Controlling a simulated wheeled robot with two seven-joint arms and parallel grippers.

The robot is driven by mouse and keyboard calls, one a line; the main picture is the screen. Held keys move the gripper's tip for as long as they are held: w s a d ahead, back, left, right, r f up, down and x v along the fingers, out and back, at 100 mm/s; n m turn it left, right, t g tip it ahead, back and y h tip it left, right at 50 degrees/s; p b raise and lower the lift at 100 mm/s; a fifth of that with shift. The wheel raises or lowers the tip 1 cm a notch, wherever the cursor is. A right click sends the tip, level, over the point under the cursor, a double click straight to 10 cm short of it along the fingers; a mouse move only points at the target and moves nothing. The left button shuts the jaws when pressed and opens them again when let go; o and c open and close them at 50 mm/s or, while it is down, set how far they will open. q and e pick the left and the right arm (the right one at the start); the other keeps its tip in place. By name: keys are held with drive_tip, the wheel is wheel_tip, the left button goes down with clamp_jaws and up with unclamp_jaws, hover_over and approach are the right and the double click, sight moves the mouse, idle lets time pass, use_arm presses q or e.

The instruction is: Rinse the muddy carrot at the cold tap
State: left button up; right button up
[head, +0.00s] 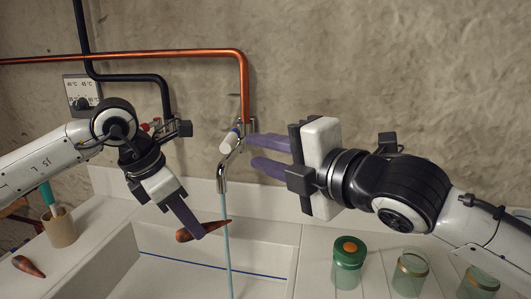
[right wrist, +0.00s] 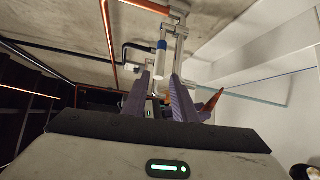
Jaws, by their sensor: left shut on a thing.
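A brown-orange carrot (head: 218,225) is held over the sink by my left gripper (head: 190,232), which is shut on it. Its thin right tip overlaps the pale blue water stream (head: 227,262) in the head view; I cannot tell if they touch. The stream falls from the tap spout (head: 221,184). The tap's white handle with a blue band (head: 230,141) is just left of my right gripper (head: 256,150). That gripper is open and empty, its purple fingers apart. In the right wrist view the handle (right wrist: 161,60) shows ahead, between the fingers. The carrot (right wrist: 210,100) also shows there.
The white sink (head: 270,235) has a blue line inside. A second carrot (head: 28,266) and a cup (head: 60,228) with a teal-handled tool are on the left counter. A green-lidded jar (head: 348,265) and two other jars stand at right. A copper pipe (head: 150,54) runs behind.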

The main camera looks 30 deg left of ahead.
sight(233, 143)
drive_tip(key=shift+s+d, duration=0.15)
drive_tip(key=shift+d, duration=0.15)
idle(0.4)
drive_tip(key=x, duration=1.1)
drive_tip(key=shift+a, duration=0.35)
clamp_jaws()
